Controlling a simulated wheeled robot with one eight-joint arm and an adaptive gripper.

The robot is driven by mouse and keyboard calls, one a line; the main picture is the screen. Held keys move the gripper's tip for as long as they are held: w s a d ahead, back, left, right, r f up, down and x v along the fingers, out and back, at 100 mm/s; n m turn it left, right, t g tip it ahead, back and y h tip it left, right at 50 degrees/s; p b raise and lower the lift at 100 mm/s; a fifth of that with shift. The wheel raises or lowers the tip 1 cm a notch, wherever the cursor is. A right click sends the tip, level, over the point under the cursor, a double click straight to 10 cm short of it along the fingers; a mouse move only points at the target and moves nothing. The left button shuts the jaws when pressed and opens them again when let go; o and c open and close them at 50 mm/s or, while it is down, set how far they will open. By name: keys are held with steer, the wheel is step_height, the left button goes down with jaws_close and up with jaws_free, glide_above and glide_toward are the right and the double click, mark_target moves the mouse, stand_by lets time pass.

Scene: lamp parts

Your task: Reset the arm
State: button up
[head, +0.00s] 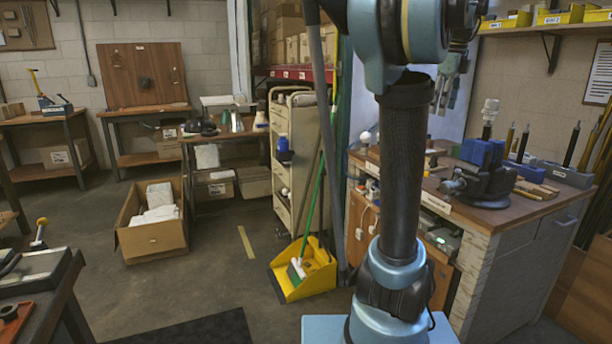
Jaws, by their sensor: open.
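My arm rises through the middle of the head view, and its upper link covers the top centre. My gripper (444,103) hangs fingers down just right of the arm, in front of the pale wall panel behind the workbench. Its grey-blue fingers are apart, with nothing visible between them. A dark stem with a white bulb-like top (490,107) stands upright at the blue vise (481,154) on the right workbench, right of the gripper; how it is held is unclear. A small white bulb-like piece (366,137) is at the bench's left end.
The wooden workbench (540,205) holds a rack (566,175) of upright tools at right. A yellow dustpan (302,270) and a tool cart (292,160) stand left of my arm. A cardboard box (152,240) lies on the floor; a dark table edge is near left.

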steer(key=s+a+f+n, duration=0.7)
steer(key=f+n, duration=0.2)
steer(key=f, duration=0.3)
steer(key=s+a+f+n, duration=0.6)
steer(key=a+f+n, duration=0.2)
steer(key=f, duration=0.5)
steer(key=s+a+f+n, duration=0.7)
steer(key=f+n, duration=0.2)
steer(key=f, duration=0.3)
steer(key=shift+s+a+f+n, duration=0.3)
steer(key=shift+s+a+f, duration=0.05)
steer(key=shift+a, duration=0.05)
steer(key=shift+w+f, duration=0.2)
steer(key=shift+w, duration=0.25)
